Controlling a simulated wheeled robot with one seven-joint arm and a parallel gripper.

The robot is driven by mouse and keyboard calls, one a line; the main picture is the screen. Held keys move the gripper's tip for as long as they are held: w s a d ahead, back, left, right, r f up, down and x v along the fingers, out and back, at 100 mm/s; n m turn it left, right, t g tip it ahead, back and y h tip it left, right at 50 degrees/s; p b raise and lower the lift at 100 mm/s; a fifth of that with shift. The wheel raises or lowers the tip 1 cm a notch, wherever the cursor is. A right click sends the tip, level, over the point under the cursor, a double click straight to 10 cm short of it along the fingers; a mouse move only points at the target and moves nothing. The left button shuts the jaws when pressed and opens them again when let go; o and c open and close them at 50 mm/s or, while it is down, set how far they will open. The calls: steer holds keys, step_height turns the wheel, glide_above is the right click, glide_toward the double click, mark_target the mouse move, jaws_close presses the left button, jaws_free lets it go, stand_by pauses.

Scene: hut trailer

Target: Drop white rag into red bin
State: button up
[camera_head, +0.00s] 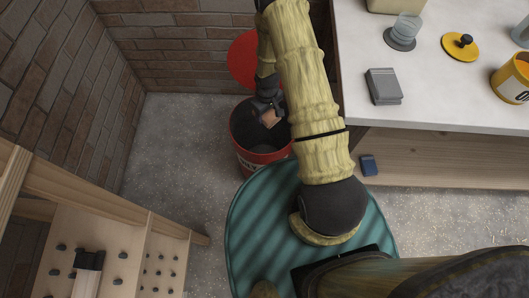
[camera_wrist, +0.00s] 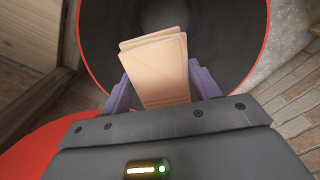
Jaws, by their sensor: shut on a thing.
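The red bin (camera_head: 250,163) stands on the floor between the brick wall and the white-topped table. Its dark open mouth faces up, and its red rim shows in the wrist view (camera_wrist: 84,55). My gripper (camera_head: 268,110) is over the bin's mouth, pointing down. In the wrist view, its purple fingers (camera_wrist: 162,88) are shut on a folded, flat, layered piece (camera_wrist: 155,60). This looks peach-tan rather than white; it is the only rag-like thing in my grip. It shows against the dark bin interior, apart from the rim.
The bin's red lid (camera_head: 241,60) stands open behind it. The table (camera_head: 440,120) at right carries a grey folded stack (camera_head: 383,87), a yellow lid (camera_head: 459,45) and a yellow can (camera_head: 511,82). A wooden rack (camera_head: 120,245) stands at lower left. Floor left of the bin is clear.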

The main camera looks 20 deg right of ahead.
steer(key=shift+f+b, duration=0.85)
steer(key=shift+f, duration=0.65)
steer(key=o, duration=1)
steer(key=shift+c, duration=0.2)
steer(key=shift+r, duration=0.1)
step_height(320, 180, up, 17)
steer(key=p, duration=0.2)
steer(key=shift+r, duration=0.15)
